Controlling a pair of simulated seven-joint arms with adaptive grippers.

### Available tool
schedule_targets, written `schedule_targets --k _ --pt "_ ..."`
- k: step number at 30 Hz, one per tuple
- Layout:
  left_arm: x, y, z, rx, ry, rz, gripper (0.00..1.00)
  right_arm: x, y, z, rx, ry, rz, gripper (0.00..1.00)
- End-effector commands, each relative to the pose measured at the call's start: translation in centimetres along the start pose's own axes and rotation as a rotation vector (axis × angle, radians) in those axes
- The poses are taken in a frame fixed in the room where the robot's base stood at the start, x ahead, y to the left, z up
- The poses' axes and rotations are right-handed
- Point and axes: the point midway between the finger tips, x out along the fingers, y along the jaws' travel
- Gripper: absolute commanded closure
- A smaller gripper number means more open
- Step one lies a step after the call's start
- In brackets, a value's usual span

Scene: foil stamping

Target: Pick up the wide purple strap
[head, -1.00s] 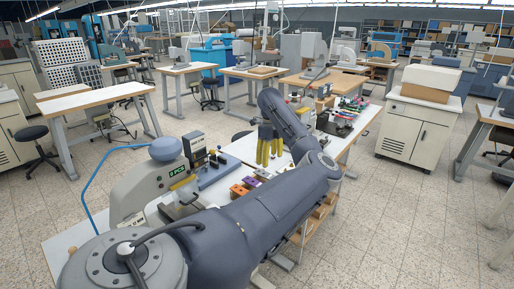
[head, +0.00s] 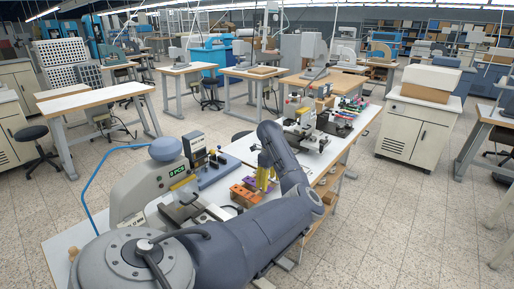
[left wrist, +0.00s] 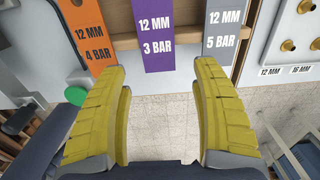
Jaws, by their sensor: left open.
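The wide purple strap (left wrist: 156,50) lies in the upper middle of the left wrist view, with white print reading 12 MM, 3 BAR. Its near end sticks out past a wooden rail. My left gripper (left wrist: 158,72) is open, with one yellow finger on each side of the strap's line and the strap's near end just ahead of the gap. Nothing is between the fingers. In the head view my left gripper (head: 265,179) is low over the bench by the straps, and it partly hides them. My right gripper is not in view.
An orange strap (left wrist: 84,38) marked 4 BAR lies left of the purple one, and a grey strap (left wrist: 221,38) marked 5 BAR lies right. The stamping press (head: 143,186) stands at the bench's near end. Floor shows below the bench edge.

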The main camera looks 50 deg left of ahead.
Motion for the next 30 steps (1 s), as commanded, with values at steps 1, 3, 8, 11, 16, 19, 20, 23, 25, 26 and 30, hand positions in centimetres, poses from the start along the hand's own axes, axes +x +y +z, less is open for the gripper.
schedule_targets --k 1,3,8,11,16,19,20,23,25,26,30 --pt "0.8 0.1 0.0 0.000 -0.001 0.004 0.35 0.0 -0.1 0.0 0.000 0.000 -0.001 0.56" --pt "1.6 0.2 0.1 0.001 -0.001 0.003 0.35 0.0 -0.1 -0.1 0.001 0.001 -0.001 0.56" --pt "2.9 0.1 0.0 0.001 -0.001 0.001 0.35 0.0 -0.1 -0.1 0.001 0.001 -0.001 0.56" --pt "3.3 0.1 0.0 0.000 -0.001 0.001 0.35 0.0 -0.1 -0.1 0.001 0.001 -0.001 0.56" --pt "3.4 0.1 0.0 -0.001 -0.001 0.000 0.35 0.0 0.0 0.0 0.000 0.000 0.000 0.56" --pt "3.4 0.1 0.0 0.000 -0.001 0.000 0.35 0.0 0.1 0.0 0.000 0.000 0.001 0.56" --pt "3.4 0.1 0.0 0.000 -0.001 0.000 0.35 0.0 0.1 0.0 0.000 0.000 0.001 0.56" --pt "3.4 0.1 0.0 0.000 -0.001 0.000 0.35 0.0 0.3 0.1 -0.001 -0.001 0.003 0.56" --pt "3.4 0.1 0.0 0.000 -0.001 0.000 0.35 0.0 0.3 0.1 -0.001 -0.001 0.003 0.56" --pt "3.4 0.1 0.0 0.000 -0.001 0.000 0.35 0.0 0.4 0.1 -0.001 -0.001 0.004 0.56" --pt "3.6 0.1 0.0 0.000 0.000 0.000 0.35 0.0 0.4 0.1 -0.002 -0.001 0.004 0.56"
